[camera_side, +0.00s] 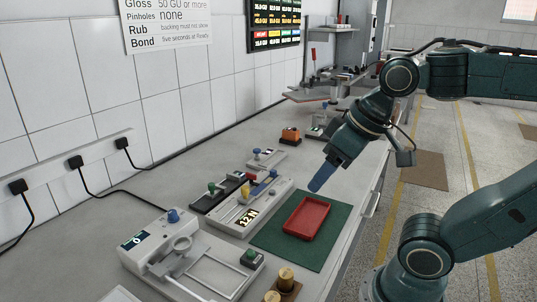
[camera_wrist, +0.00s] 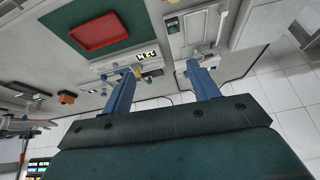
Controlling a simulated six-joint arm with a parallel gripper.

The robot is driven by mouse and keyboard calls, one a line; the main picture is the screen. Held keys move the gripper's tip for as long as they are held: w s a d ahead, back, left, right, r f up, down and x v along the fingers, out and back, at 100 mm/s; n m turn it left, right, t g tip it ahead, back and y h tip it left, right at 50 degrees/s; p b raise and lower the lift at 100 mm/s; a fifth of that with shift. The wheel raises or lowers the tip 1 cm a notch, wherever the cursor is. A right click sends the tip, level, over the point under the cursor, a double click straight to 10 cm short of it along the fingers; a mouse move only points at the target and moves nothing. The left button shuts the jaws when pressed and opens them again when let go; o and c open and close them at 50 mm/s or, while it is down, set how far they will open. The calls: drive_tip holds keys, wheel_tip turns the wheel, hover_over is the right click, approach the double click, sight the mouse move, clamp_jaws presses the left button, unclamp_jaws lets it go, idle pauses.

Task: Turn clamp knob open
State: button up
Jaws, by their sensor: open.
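My gripper (camera_side: 322,178) hangs above the bench near the red tray, its blue fingers pointing down and left. In the wrist view my gripper (camera_wrist: 161,68) has its fingers wide apart with nothing between them. Several small knobs stand on the bench devices: a blue knob (camera_side: 173,215) on the white device with a "0" display, a green knob (camera_side: 212,187) on a dark strip, and a yellow knob (camera_side: 245,191) on the device marked "12 N" (camera_side: 248,217). I cannot tell which one is the clamp knob. My gripper touches none of them.
A red tray (camera_side: 306,217) lies on a green mat (camera_side: 268,236) near the bench's front edge. Brown weights (camera_side: 285,277) stand in the foreground. An orange block (camera_side: 290,136) sits farther back. The tiled wall (camera_side: 100,75) bounds the bench on the left.

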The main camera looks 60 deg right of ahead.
drive_tip(key=w+d+r+m+g, duration=0.1)
drive_tip(key=w+d+r+m, duration=0.25)
drive_tip(key=w, duration=0.65)
drive_tip(key=m+g, duration=0.4)
drive_tip(key=m, duration=1)
hover_over(251, 174)
wheel_tip(251, 174, down, 11)
drive_tip(key=shift+w+d, duration=0.1)
drive_tip(key=shift+f, duration=0.2)
wheel_tip(251, 174, down, 14)
drive_tip(key=shift+r, duration=0.25)
drive_tip(key=c, duration=1)
